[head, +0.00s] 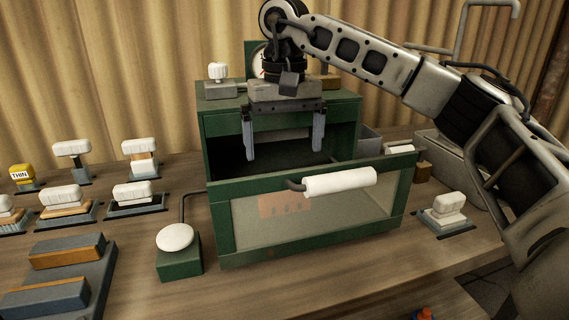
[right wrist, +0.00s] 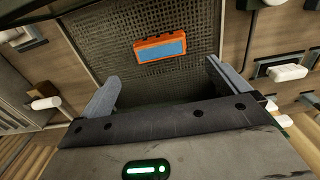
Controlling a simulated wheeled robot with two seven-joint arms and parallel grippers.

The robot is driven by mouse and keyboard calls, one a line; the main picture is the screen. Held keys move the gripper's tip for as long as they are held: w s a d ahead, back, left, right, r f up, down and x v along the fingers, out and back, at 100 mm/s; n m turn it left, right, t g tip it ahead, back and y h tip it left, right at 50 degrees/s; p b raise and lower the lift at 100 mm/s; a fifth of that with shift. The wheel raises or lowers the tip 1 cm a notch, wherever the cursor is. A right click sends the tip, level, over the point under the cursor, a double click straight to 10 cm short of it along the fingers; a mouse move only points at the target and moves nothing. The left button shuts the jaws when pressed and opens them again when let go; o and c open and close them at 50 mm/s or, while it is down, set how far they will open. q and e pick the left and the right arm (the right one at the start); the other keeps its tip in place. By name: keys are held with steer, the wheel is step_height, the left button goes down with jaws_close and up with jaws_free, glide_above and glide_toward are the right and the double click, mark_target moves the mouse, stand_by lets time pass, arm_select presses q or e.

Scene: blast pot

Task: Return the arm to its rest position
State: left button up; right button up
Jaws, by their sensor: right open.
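My right arm (head: 360,52) reaches in from the right. My right gripper (head: 284,152) points down at the open front of the green cabinet (head: 218,125), its two grey fingers spread apart with nothing between them. The right wrist view also shows the open gripper (right wrist: 161,72). Beyond the fingertips, an orange block with a blue face (right wrist: 160,47) lies on a dark mesh floor (right wrist: 110,45), apart from the fingers. My left gripper is in neither view.
The cabinet's glazed front panel (head: 310,218) has a white handle (head: 340,182) and stands in front of the opening. A white-topped button (head: 175,237) is at its left. Several white-handled switches stand left, one (head: 447,209) at right. Grey-and-orange blocks (head: 66,251) lie front left.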

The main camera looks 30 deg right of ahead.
steer(key=shift+r, duration=0.95)
